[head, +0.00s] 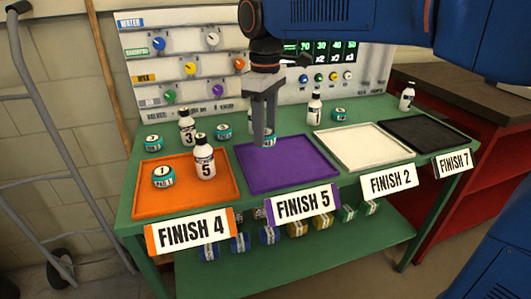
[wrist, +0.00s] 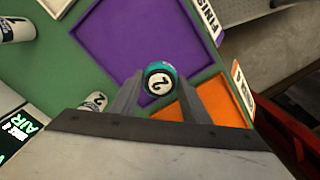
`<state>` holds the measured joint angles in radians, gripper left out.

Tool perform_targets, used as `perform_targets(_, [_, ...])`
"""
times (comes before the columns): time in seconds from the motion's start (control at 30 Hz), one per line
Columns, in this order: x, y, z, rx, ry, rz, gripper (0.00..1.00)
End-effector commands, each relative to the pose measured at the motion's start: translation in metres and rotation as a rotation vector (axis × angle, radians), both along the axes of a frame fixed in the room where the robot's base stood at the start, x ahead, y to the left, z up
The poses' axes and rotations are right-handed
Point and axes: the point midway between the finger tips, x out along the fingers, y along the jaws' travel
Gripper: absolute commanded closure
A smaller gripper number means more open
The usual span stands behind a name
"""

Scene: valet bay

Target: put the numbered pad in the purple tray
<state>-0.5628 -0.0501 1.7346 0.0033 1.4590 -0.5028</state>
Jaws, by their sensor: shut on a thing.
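My gripper (head: 264,143) is shut on a teal pad with a white top. The pad's number reads 2 in the wrist view (wrist: 160,80), where it sits between the two fingertips. In the head view the pad (head: 271,140) is partly hidden behind the fingers, by the back edge of the purple tray. I cannot tell how far it is above the surface. The purple tray (head: 287,168) is empty and stands behind the FINISH 5 sign (head: 303,204). It also shows in the wrist view (wrist: 120,35).
An orange tray (head: 160,204) on the left holds a pad (head: 163,176) and bottle 5 (head: 204,162). A white tray (head: 362,148) and black tray (head: 428,136) on the right are empty. Bottle 3 (head: 187,129), other bottles and several pads stand behind, before the control panel (head: 190,68).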

Motion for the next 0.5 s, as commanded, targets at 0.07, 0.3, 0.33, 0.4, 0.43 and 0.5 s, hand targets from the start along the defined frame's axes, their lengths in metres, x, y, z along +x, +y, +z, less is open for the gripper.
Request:
perform_targets(0.07, [-0.001, 0.000, -0.011, 0.000, 0.001, 0.000, 0.79])
perform_targets(0.3, [0.000, 0.000, -0.027, 0.000, 0.000, 0.000, 0.79])
perform_targets(0.33, [0.000, 0.000, -0.030, -0.001, 0.000, 0.000, 0.79])
perform_targets(0.4, [0.000, 0.000, -0.038, -0.001, 0.002, 0.000, 0.79])
perform_targets(0.43, [0.000, 0.000, -0.043, -0.001, 0.002, 0.000, 0.79])
perform_targets(0.5, [0.000, 0.000, -0.052, -0.001, 0.002, 0.000, 0.79])
